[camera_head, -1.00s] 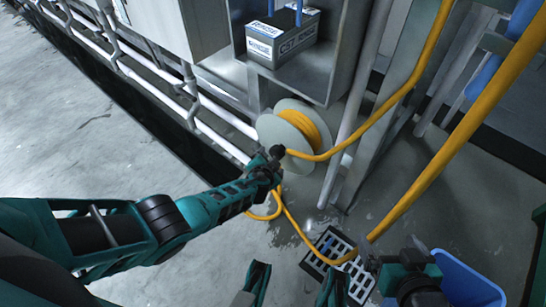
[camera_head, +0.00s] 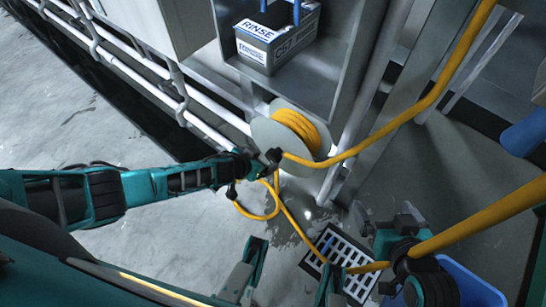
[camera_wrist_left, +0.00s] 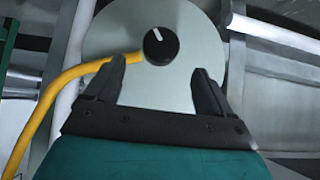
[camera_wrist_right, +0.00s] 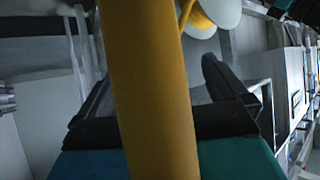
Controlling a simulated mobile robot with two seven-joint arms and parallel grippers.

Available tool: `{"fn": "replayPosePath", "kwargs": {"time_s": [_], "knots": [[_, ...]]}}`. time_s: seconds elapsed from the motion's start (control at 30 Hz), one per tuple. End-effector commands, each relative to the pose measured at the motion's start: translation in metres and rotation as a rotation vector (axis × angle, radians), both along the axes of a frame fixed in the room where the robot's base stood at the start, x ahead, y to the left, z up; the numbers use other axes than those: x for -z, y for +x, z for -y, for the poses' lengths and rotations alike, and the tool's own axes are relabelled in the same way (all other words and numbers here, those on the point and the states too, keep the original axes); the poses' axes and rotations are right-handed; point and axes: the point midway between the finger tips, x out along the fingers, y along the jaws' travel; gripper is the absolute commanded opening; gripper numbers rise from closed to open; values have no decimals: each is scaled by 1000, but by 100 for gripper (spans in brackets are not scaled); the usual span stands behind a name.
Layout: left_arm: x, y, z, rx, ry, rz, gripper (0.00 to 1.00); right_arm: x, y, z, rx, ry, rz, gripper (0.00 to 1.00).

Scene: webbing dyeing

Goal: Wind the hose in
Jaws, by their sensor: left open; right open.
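The yellow hose (camera_head: 388,124) is partly wound on the pale reel (camera_head: 262,134). It runs up and right from the reel, with another stretch (camera_head: 500,208) at right and a loop (camera_head: 268,214) on the floor. My left gripper (camera_head: 264,164) is at the reel's front face. In the left wrist view its open fingers (camera_wrist_left: 158,78) point at a black knob (camera_wrist_left: 160,46) on the reel; contact is unclear. My right gripper (camera_head: 384,222) is open at the hose. In the right wrist view the hose (camera_wrist_right: 152,90) crosses close before the fingers, hiding part of one.
A floor drain grate (camera_head: 335,255) lies below the reel, with hose across it. A blue bin (camera_head: 470,285) stands at lower right. A box marked RINSE (camera_head: 262,45) sits on a shelf above the reel. Pipes (camera_head: 110,62) line the wall. Floor at left is clear.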

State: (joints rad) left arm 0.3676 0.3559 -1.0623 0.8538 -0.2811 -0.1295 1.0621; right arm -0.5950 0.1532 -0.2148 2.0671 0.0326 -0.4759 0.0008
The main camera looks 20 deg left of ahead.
Motion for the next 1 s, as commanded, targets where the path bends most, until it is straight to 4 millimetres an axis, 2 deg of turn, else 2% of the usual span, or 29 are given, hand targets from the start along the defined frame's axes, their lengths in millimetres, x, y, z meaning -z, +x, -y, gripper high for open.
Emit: {"fn": "replayPosePath", "kwargs": {"time_s": [0.03,0.1,0.23,0.53,1.0], "knots": [[13,9,3,0,1,4,83,15,0,1,-2,-3,-1,100],[22,16,7,1,1,2,83,26,-1,1,-5,-6,-10,100],[38,30,12,0,1,2,83,37,-2,-2,-12,-2,-24,100],[58,52,21,0,1,1,83,35,8,-16,-21,32,-4,100],[60,56,23,-1,0,1,81,31,10,-21,-30,39,1,100]]}}
